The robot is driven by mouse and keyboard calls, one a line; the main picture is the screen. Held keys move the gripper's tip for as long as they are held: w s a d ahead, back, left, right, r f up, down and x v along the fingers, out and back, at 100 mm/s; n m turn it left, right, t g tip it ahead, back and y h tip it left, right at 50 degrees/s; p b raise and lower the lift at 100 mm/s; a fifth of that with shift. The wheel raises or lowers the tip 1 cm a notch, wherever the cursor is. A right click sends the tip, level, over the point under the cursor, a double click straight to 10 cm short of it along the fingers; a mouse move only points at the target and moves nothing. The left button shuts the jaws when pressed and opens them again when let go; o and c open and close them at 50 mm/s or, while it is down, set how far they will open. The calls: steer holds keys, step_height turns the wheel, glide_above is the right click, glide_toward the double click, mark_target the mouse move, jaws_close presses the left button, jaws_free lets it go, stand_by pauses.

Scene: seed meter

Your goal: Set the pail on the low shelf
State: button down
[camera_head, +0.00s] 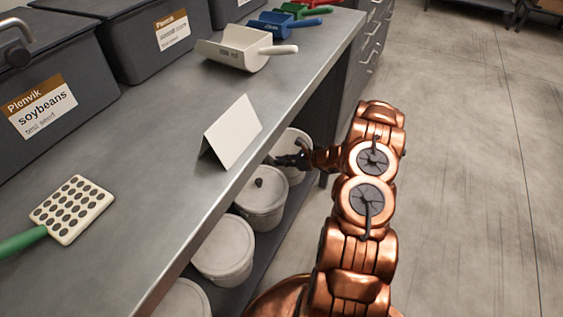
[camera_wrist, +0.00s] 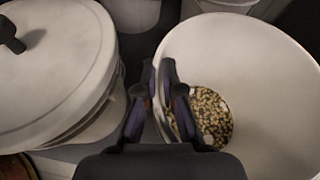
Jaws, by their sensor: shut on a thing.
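My gripper (camera_wrist: 165,95) is shut on the near-left rim of the white open pail (camera_wrist: 265,95). One finger is inside the wall and one outside. Speckled seed lies in the bottom of the pail. In the head view my gripper (camera_head: 287,160) reaches under the worktop edge to the pail (camera_head: 296,143), which is partly hidden by the worktop and my arm. The dark low shelf (camera_head: 277,243) runs beneath the worktop. I cannot tell whether the pail touches the shelf or hangs just above it.
A white lidded pail (camera_wrist: 50,60) with a black knob stands close on the left; it also shows in the head view (camera_head: 258,207). More white pails (camera_head: 222,250) stand nearer along the shelf. The worktop (camera_head: 150,170) overhangs them. Open floor (camera_head: 470,150) lies right.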

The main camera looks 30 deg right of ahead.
steer(key=c, duration=1.3)
jaws_free()
steer(key=p+v, duration=0.2)
steer(key=v, duration=1)
